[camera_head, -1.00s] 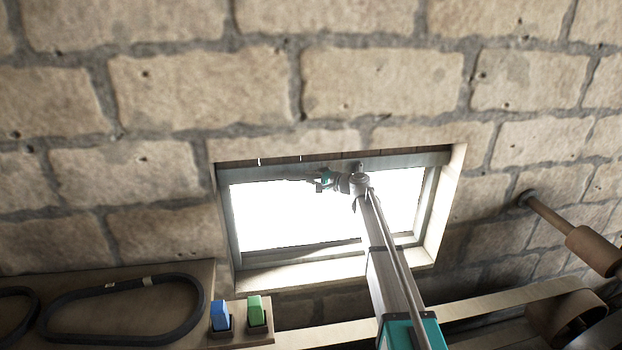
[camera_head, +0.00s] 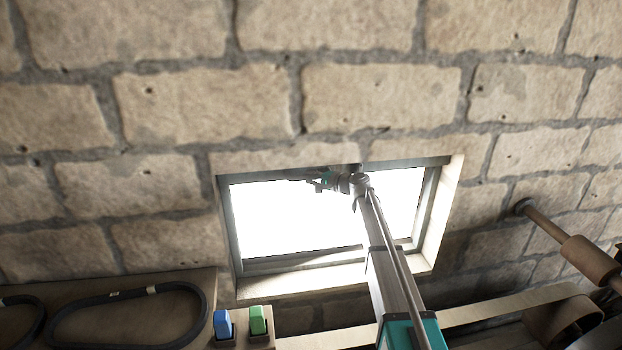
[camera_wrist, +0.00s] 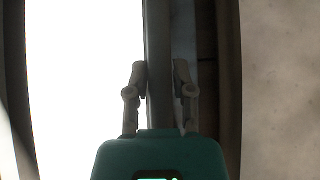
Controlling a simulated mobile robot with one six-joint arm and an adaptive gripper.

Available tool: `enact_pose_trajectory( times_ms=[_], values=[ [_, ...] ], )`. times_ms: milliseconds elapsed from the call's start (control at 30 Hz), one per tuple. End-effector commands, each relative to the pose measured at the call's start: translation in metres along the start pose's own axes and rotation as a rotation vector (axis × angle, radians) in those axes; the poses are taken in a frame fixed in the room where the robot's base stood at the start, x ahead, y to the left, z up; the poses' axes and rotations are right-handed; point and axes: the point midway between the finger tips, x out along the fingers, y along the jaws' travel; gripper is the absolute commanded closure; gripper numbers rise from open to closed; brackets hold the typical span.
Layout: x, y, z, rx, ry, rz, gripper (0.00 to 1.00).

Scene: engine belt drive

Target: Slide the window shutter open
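The window (camera_head: 437,205) sits in a recess in the stone wall, with a grey frame around a bright white opening. No separate shutter panel can be clearly told from the frame in the glare. My gripper (camera_head: 315,184) is at the upper part of the window, small and partly washed out in the head view. In the wrist view, my gripper (camera_wrist: 159,75) has its two fingers apart, one on each side of a long grey bar (camera_wrist: 158,30). The bar runs between them; I cannot tell whether either finger touches it.
A brown recess edge (camera_wrist: 228,80) lies beside the right finger in the wrist view. Below the window are a blue block (camera_head: 222,324), a green block (camera_head: 258,320) and a black belt (camera_head: 125,295) on a board. A roller (camera_head: 588,255) sticks out at right.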

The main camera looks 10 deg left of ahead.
Motion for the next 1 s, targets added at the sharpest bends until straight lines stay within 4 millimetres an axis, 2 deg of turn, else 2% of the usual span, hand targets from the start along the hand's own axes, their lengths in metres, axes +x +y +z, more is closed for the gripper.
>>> enact_pose_trajectory(
  times_ms=[567,1000],
  values=[
    [0.001,0.004,0.0,-0.001,0.0,0.001,0.58],
    [0.005,0.035,-0.005,-0.002,0.0,0.002,0.58]
  ],
)
